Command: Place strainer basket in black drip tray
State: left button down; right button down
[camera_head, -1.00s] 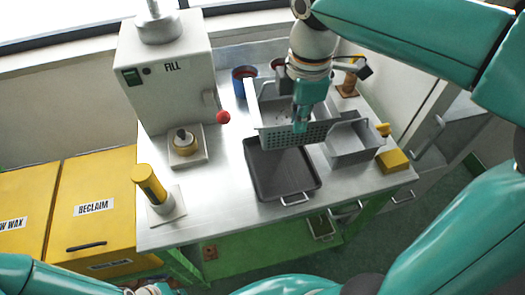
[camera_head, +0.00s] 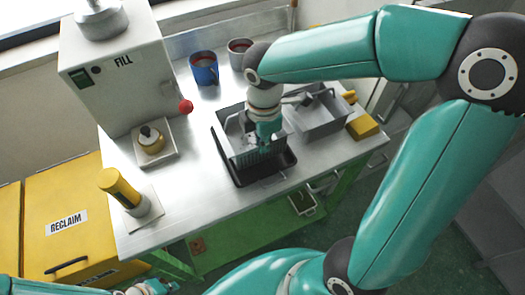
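The grey perforated strainer basket (camera_head: 240,158) is over the black drip tray (camera_head: 283,172) near the table's front edge. Its lower front part overlaps the tray, whose front and right rim still show. I cannot tell whether the basket rests on the tray floor or hangs just above it. My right gripper (camera_head: 265,146) points down at the basket's right front side and appears shut on its wall; the fingertips are partly hidden. My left gripper (camera_head: 150,289) is low at the bottom left, away from the table top, and its fingers are too small to read.
A grey bin (camera_head: 322,127) stands right of the basket, with a yellow block (camera_head: 362,127) beside it. Blue (camera_head: 204,70) and grey (camera_head: 238,57) mugs stand behind. The FILL machine (camera_head: 125,85) and a yellow cylinder (camera_head: 122,187) are left. Bare table lies left of the tray.

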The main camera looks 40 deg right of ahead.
aim_at(263, 160)
jog(key=shift+f, duration=2.1)
jog(key=c, duration=1.3)
grip_release()
notch_tip(263, 160, up, 12)
jog(key=shift+s+r, duration=0.1)
jog(key=shift+s, duration=0.05)
